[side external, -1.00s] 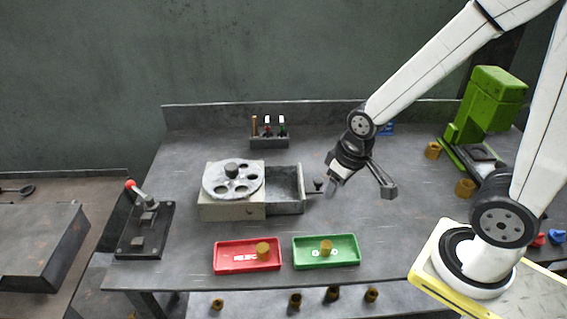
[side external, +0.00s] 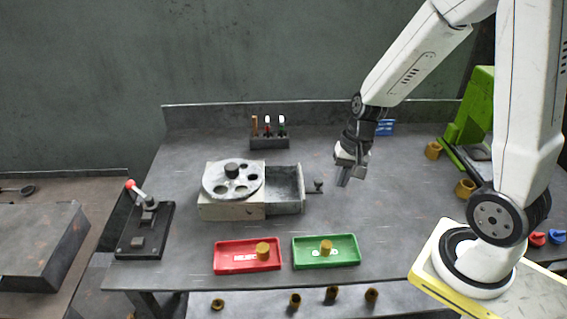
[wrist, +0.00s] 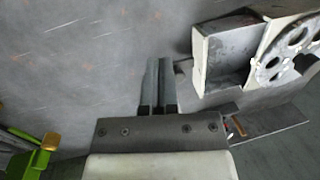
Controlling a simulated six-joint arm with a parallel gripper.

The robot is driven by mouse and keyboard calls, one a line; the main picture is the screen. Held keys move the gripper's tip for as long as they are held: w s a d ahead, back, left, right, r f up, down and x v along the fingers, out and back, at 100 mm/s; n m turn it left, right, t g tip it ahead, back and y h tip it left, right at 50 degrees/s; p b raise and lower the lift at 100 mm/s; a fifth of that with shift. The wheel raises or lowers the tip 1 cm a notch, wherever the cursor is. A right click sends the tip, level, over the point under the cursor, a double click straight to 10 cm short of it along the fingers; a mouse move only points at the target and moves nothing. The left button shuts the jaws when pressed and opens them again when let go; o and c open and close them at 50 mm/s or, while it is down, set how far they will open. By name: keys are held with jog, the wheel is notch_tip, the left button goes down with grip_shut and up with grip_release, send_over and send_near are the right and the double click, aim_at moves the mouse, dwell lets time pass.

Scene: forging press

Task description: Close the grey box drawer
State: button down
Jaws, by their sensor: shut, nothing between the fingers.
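The grey box (side external: 232,207) stands on the table with a round disc with holes (side external: 222,188) on top. Its drawer (side external: 285,187) is pulled out to the right, open and empty as far as I can see, with a small knob (side external: 318,185) at its right end. My gripper (side external: 344,182) is shut and empty, just right of the knob and apart from it, fingers pointing down. In the wrist view my gripper (wrist: 157,84) lies to the left of the drawer (wrist: 224,60) and the box's disc (wrist: 285,52). The knob is mostly hidden there.
A red tray (side external: 231,266) and a green tray (side external: 346,262), each holding a brass-coloured cylinder, lie in front of the box. A tool rack (side external: 270,142) stands behind it. A lever press (side external: 144,240) is left, a green machine (side external: 478,115) right.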

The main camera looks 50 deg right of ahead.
jog(key=w+d+f+m+t+y, duration=0.1)
jog(key=w+d+m+t+y, duration=0.1)
jog(key=d+m, duration=0.4)
jog(key=w+d+f+m+t+y, duration=0.1)
jog(key=w+d+m+t+y, duration=0.1)
jog(key=d+m, duration=0.5)
jog(key=w+m+t, duration=0.1)
jog(key=m, duration=0.3)
jog(key=shift+d+f, duration=0.25)
jog(key=shift+f, duration=0.15)
jog(key=shift+w, duration=0.1)
jog(key=x, duration=1)
jog(key=shift+a, duration=0.15)
jog(key=shift+w+a+r, duration=0.1)
jog(key=shift+w+a, duration=0.6)
jog(key=shift+w, duration=0.1)
jog(key=shift+w+a, duration=0.6)
jog(key=shift+w, duration=0.05)
